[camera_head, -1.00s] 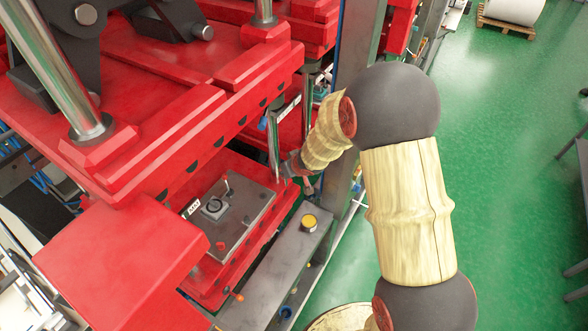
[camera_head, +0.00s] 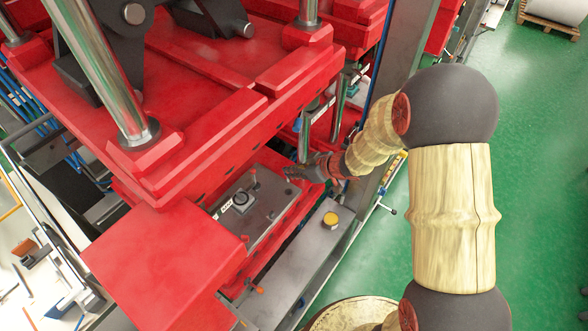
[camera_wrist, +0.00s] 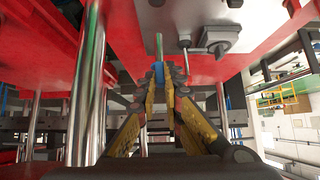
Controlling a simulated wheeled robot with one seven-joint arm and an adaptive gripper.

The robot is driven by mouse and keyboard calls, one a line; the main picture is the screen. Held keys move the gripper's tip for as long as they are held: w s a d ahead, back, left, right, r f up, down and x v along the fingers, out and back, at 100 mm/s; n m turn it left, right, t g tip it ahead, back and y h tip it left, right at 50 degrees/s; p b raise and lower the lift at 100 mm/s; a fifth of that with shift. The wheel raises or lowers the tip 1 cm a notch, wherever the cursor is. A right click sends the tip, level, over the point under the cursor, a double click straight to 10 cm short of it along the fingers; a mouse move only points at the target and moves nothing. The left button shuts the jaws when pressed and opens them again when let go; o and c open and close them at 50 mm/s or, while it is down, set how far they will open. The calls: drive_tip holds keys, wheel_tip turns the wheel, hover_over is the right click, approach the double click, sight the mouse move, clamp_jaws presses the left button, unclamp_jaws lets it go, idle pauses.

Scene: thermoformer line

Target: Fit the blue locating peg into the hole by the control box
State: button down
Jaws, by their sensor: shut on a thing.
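My gripper (camera_head: 290,172) is over the right back edge of a grey plate (camera_head: 262,228) in the red machine. In the wrist view my gripper (camera_wrist: 158,76) has its yellow fingers shut on the blue peg (camera_wrist: 158,72). A thin shiny pin extends beyond the peg's blue part. The peg is not clear in the head view. A small dark block with a round top (camera_head: 242,201) sits on the plate beside a white label. I cannot tell whether this is the control box. I cannot make out the hole in either view.
The red upper platen (camera_head: 215,125) overhangs from the left, with a shiny column (camera_head: 304,140) close by. A steel ledge (camera_head: 290,262) with a yellow button (camera_head: 331,220) lies in front. Green floor is open at right.

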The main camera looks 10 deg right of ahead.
drive_tip(key=shift+r+p, duration=0.15)
drive_tip(key=shift+p, duration=0.4)
drive_tip(key=shift+f+b, duration=1.95)
drive_tip(key=shift+f, duration=1.05)
drive_tip(key=shift+p, duration=0.85)
drive_tip(key=shift+f+b, duration=1.9)
drive_tip(key=shift+f, duration=1.2)
drive_tip(key=c, duration=1.9)
unclamp_jaws()
drive_tip(key=shift+r, duration=0.1)
drive_tip(key=shift+o, duration=0.3)
drive_tip(key=v, duration=1.2)
